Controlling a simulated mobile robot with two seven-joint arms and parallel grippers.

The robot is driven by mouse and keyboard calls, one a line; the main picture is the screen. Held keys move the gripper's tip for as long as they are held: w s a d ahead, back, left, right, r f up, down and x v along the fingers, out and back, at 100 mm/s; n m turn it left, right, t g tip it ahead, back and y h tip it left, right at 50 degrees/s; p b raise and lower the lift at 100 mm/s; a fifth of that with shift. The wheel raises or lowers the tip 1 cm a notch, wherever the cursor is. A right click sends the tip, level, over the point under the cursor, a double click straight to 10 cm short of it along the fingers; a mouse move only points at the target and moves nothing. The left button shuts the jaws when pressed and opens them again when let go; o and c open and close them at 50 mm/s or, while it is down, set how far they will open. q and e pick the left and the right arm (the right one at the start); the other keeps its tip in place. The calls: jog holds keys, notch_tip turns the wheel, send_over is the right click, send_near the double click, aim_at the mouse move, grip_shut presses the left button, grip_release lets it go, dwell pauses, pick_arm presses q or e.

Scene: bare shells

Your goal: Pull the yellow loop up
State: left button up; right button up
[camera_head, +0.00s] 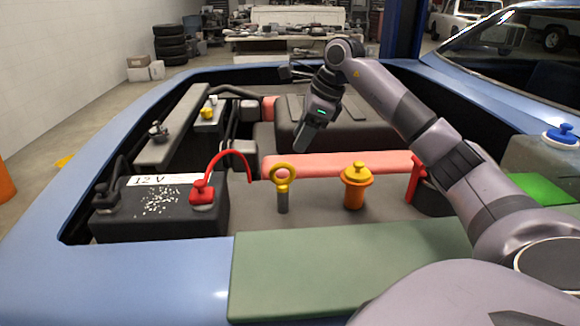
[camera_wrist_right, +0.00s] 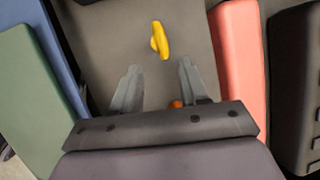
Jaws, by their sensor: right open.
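My left gripper is not in view.
An orange cap with a yellow top (camera_head: 356,185) stands right of the loop. A black battery (camera_head: 150,210) with a red clamp (camera_head: 203,194) and cable is at left. A pink-red bar (camera_head: 345,165) runs behind, and a green pad (camera_head: 340,268) lies in front.

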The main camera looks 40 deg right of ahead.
aim_at(288, 164)
jog(key=x, duration=0.8)
jog(key=shift+d+f+b, duration=0.15)
jog(key=shift+d+b, duration=0.05)
jog(key=shift+b, duration=0.1)
grip_shut()
